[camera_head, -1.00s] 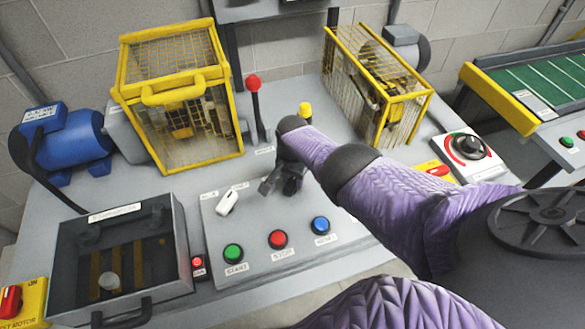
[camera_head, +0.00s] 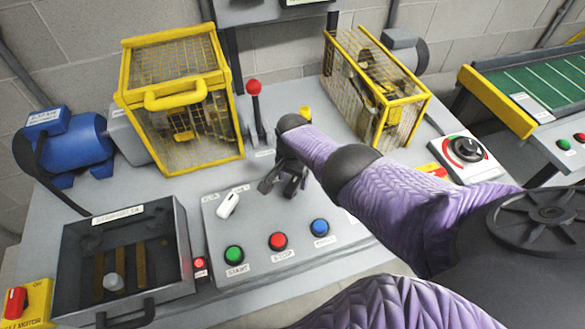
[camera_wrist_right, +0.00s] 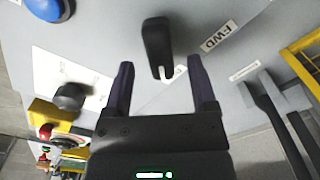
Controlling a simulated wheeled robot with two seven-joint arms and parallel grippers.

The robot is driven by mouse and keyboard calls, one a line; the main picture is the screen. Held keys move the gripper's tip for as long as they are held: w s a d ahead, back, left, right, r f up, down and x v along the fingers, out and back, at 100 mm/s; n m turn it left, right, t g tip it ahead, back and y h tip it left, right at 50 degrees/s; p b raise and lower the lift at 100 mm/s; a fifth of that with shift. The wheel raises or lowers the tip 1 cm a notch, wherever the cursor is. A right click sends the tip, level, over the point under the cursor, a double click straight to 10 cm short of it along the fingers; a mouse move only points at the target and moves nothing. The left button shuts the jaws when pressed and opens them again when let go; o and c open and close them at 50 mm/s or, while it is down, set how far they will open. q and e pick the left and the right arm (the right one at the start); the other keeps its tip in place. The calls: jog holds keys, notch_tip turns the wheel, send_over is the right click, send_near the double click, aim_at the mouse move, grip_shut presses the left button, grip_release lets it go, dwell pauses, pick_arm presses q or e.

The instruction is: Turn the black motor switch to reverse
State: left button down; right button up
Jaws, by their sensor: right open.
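The black motor switch (camera_wrist_right: 157,45) shows in the right wrist view just ahead of my right gripper (camera_wrist_right: 163,72). It is a long black handle with a white mark at its near end. That end lies roughly between the fingertips, with a gap on both sides. A FWD label (camera_wrist_right: 219,37) is to its right. Another small label is partly hidden by the switch. In the head view my right gripper (camera_head: 281,184) is open over the grey control panel (camera_head: 258,215), and I cannot make out the black switch there. My left gripper is out of view.
A white switch (camera_head: 229,204) is left of my right gripper. Green (camera_head: 234,254), red (camera_head: 278,241) and blue (camera_head: 320,227) buttons line the panel's front. Red (camera_head: 254,88) and yellow (camera_head: 306,112) levers stand behind, between two yellow cages (camera_head: 160,98) (camera_head: 405,107).

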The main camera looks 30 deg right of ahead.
aim_at(292, 184)
notch_tip(292, 184, up, 8)
jog(key=p, duration=0.5)
jog(key=shift+r, duration=0.15)
